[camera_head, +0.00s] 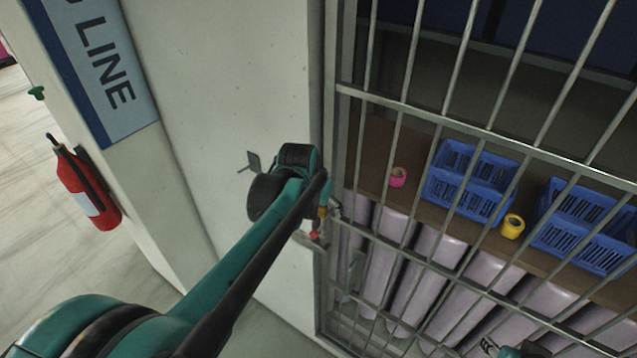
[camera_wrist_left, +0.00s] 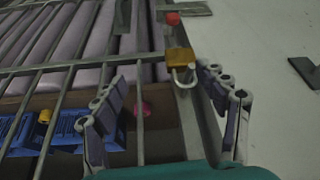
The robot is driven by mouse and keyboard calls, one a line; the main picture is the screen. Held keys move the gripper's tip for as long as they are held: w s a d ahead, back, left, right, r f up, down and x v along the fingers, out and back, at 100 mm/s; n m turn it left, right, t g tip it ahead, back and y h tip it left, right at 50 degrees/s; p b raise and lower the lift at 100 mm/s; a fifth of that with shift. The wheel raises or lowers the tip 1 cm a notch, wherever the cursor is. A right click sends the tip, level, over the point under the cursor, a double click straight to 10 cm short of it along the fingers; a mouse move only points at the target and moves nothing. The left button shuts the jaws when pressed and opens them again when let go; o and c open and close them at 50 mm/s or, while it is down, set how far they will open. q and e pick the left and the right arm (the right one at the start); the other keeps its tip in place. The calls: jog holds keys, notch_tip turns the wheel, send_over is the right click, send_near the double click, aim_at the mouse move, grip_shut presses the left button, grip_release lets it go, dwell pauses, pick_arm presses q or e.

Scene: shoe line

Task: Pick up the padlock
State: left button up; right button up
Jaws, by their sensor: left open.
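The padlock (camera_wrist_left: 180,58) has a brass-yellow body and a pale metal shackle. It hangs at the edge of the barred gate, in the upper middle of the left wrist view. In the head view the padlock (camera_head: 322,212) is a small yellow patch just below my left wrist. My left gripper (camera_wrist_left: 163,77) is open and empty. Its two fingers are apart, one on either side of the padlock's line, with the padlock beyond their tips. In the head view the fingers are mostly hidden by my wrist.
The metal-barred gate (camera_head: 440,120) is beside a pale wall (camera_head: 230,70). A red knob (camera_head: 314,234) is near the padlock. Behind the bars are blue crates (camera_head: 470,175), pink tape (camera_head: 398,177) and yellow tape (camera_head: 512,226). A fire extinguisher (camera_head: 84,185) is at left.

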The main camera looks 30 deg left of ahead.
pick_arm(q)
jog(key=shift+g, duration=0.3)
jog(key=w+a, duration=0.1)
jog(key=w+a+r+p, duration=0.1)
jog(key=w+a+p, duration=0.1)
jog(key=a, duration=0.1)
jog(key=shift+w+r, duration=0.15)
jog(key=shift+r, duration=0.15)
jog(key=p+x, duration=0.1)
jog(key=x, duration=0.6)
jog(key=shift+d, duration=0.15)
jog(key=shift+c, duration=0.6)
jog(key=c, duration=1.3)
pick_arm(e)
notch_tip(320, 180, up, 5)
jog(key=shift+f, duration=0.2)
